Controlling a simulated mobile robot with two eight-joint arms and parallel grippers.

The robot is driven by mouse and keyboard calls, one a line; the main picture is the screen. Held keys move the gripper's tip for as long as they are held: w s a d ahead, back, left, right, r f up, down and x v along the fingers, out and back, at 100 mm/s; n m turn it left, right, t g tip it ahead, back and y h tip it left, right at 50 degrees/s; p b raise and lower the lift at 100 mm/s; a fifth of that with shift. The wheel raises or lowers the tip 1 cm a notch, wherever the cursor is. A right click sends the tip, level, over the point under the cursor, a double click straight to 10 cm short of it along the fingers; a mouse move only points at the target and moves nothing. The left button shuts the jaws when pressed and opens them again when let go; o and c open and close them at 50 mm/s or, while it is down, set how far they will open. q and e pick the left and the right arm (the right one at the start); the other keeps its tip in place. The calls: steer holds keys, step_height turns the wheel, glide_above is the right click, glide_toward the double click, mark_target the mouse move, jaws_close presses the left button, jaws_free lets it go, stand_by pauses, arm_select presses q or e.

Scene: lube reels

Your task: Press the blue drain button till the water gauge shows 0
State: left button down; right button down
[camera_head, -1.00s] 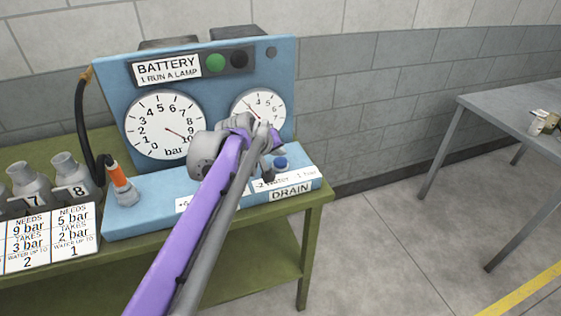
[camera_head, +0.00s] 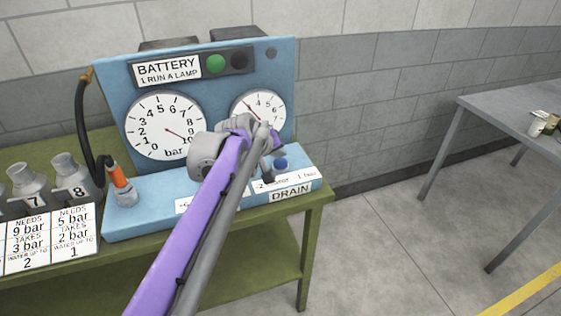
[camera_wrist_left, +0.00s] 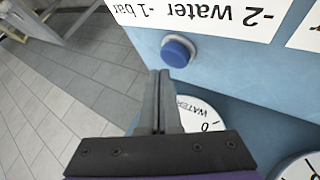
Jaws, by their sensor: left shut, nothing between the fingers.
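The blue drain button (camera_head: 281,163) sits on the light blue panel ledge above the DRAIN label (camera_head: 290,194). It also shows in the left wrist view (camera_wrist_left: 177,50), just past the fingertips. My left gripper (camera_head: 268,174) is shut and empty, close beside the button; in the left wrist view its fingertips (camera_wrist_left: 160,73) appear just short of it. The water gauge (camera_head: 262,100) is partly hidden by my wrist; its needle points up-left, near the 4, not at 0. My right gripper is not in view.
The bar gauge (camera_head: 160,115) stands left of my wrist. A hose with an orange grip (camera_head: 118,178), grey bottles (camera_head: 68,170) and a requirements card (camera_head: 48,240) are at the left of the green table. A grey table (camera_head: 510,112) stands at the right, with open floor between.

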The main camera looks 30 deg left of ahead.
mark_target(280, 164)
arm_select(q)
steer(key=shift+f, duration=0.15)
stand_by(0.6)
steer(key=shift+f, duration=0.3)
steer(key=shift+f, duration=0.5)
stand_by(0.6)
steer(key=shift+r, duration=0.1)
steer(key=shift+r+p, duration=0.65)
steer(key=shift+r, duration=0.15)
step_height(280, 164, up, 5)
steer(key=p, duration=0.4)
steer(key=shift+r, duration=0.1)
stand_by(0.8)
